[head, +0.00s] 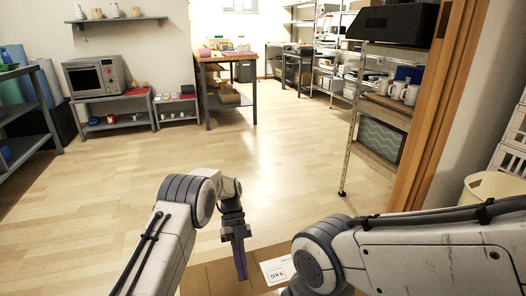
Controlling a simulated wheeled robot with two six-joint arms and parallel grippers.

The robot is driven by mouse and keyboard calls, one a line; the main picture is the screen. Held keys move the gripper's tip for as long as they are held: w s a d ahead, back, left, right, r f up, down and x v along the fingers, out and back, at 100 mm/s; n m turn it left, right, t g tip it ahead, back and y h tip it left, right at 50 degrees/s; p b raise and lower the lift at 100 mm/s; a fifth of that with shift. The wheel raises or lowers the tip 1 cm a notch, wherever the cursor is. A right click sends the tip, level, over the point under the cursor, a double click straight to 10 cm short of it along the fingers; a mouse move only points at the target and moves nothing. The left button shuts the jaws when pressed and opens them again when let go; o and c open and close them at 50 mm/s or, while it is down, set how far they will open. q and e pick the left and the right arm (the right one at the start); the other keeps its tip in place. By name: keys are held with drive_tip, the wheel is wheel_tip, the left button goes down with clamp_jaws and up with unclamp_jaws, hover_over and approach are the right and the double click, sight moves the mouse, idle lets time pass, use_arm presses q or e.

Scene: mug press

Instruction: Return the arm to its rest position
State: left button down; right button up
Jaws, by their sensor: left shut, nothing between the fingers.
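My left gripper (239,262) points down in front of me at the lower middle of the head view. Its fingers are together, with nothing between them. It hangs in front of a brown surface (207,279) at the bottom of the picture. My right arm comes in from the right and bends at the lower middle. Its gripper is out of the picture.
White mugs (398,90) stand on a shelf rack (378,150) at the right, beside a wooden post (440,100). A microwave (95,76) sits on a low grey bench at the left. A workbench (226,60) stands at the back. The wooden floor between is clear.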

use_arm(q)
drive_tip(key=s+d+r+n+t+y, duration=0.1)
drive_tip(key=s+d+r+n+t, duration=0.15)
drive_tip(key=s+r+n, duration=0.35)
drive_tip(key=s+d+r+n+t+y, duration=0.1)
drive_tip(key=s+d+r+n+t, duration=0.2)
drive_tip(key=r, duration=0.5)
drive_tip(key=s+a+r+n+t+p, duration=0.1)
drive_tip(key=s+a+r+n+t, duration=0.1)
drive_tip(key=s+n, duration=0.55)
drive_tip(key=s+a+r+n+t+p, duration=0.15)
drive_tip(key=s+n, duration=0.35)
drive_tip(key=s, duration=0.5)
wheel_tip(320, 180, up, 38)
drive_tip(key=p, duration=3.7)
drive_tip(key=shift+w+a+r+h, duration=0.15)
drive_tip(key=shift+w+a+h, duration=0.1)
drive_tip(key=shift+w+h, duration=0.05)
